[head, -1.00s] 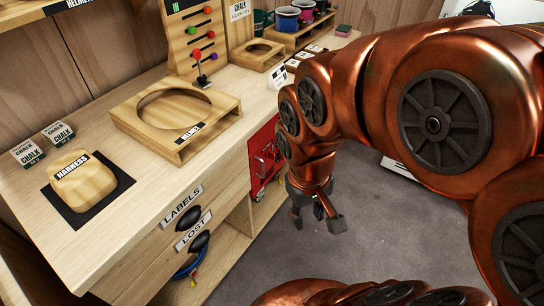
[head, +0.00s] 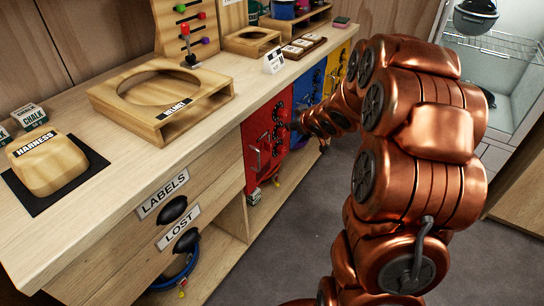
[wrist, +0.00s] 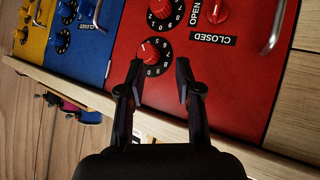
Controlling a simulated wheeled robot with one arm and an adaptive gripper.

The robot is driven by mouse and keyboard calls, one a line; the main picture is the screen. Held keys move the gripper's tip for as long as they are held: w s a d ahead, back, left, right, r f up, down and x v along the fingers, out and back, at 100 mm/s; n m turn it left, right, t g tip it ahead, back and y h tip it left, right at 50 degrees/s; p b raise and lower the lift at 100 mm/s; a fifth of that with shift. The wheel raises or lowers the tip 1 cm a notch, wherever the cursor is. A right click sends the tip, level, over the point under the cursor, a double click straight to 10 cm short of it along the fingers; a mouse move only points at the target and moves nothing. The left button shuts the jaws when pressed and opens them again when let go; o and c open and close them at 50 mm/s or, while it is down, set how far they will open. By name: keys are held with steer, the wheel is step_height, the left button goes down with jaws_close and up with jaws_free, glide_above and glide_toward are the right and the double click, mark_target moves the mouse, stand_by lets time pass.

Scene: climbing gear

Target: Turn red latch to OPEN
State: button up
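The red door (head: 256,163) is on the front of the workbench; the wrist view shows its panel (wrist: 250,85) turned sideways. The red latch (wrist: 216,11) is a round knob at the top edge of the wrist view, beside the words OPEN and CLOSED. Its pointer direction is too small to tell. My gripper (wrist: 160,68) is open and empty in front of the door, its fingers close to a red number dial (wrist: 153,52). The latch lies up and right of the fingertips, apart from them. In the head view my arm hides most of the gripper.
A blue door (wrist: 88,45) and a yellow door (wrist: 36,28) sit beside the red one. A metal handle (wrist: 277,28) sticks out near the latch. The wooden bench top (head: 130,160) overhangs the doors and holds a helmet stand (head: 190,115). Grey floor (head: 290,240) is clear.

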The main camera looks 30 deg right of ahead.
steer(key=w+f+n+t+y+b, duration=0.25)
steer(key=f+y+b, duration=0.2)
steer(key=f, duration=0.35)
steer(key=t+y+b, duration=0.2)
steer(key=y+b, duration=0.2)
steer(key=y, duration=0.2)
glide_toward(267, 146)
steer(key=b+x, duration=0.1)
steer(key=x, duration=0.7)
steer(key=shift+w+d+f, duration=0.15)
steer(key=shift+w, duration=0.05)
steer(key=shift+n, duration=0.25)
jaws_close()
